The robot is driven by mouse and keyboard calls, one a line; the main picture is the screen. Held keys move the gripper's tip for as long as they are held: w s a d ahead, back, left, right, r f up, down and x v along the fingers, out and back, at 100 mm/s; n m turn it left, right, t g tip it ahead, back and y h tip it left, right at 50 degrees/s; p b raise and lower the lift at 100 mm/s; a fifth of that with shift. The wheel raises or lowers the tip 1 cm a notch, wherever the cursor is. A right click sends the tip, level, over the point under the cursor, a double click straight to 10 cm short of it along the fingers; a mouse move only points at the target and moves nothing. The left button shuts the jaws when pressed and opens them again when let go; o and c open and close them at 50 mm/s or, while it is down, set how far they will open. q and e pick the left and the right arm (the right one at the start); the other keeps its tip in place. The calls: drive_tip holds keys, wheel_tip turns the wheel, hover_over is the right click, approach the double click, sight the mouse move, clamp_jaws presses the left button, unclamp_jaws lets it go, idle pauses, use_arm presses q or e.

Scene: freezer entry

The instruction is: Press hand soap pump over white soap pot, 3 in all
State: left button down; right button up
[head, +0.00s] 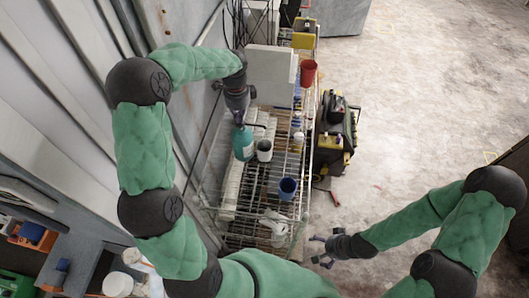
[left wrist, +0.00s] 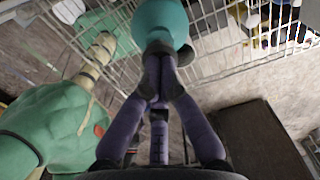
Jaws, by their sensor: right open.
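The hand soap bottle (head: 243,145) is teal and stands upright on the wire rack. Its dark pump spout points right, toward the white soap pot (head: 264,151), a small white cup with a dark inside standing close beside it. My left gripper (head: 239,119) is directly over the bottle's pump. In the left wrist view the purple fingers of my left gripper (left wrist: 157,75) come together against the top of the teal bottle (left wrist: 162,22); the pump head is mostly hidden. My right gripper (head: 320,250) is open and empty, right of the rack's near end.
The wire rack (head: 217,190) stands against the ribbed wall. A black and yellow toolbox (head: 334,135) is on the floor to the right. The floor beyond is clear.

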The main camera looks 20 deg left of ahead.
use_arm(q)
drive_tip(key=shift+f, duration=0.55)
drive_tip(key=shift+r, duration=0.15)
drive_tip(key=shift+r+p, duration=1.15)
drive_tip(key=shift+r, duration=0.55)
drive_tip(key=shift+r, duration=0.1)
wheel_tip(320, 180, up, 6)
drive_tip(key=p, duration=0.4)
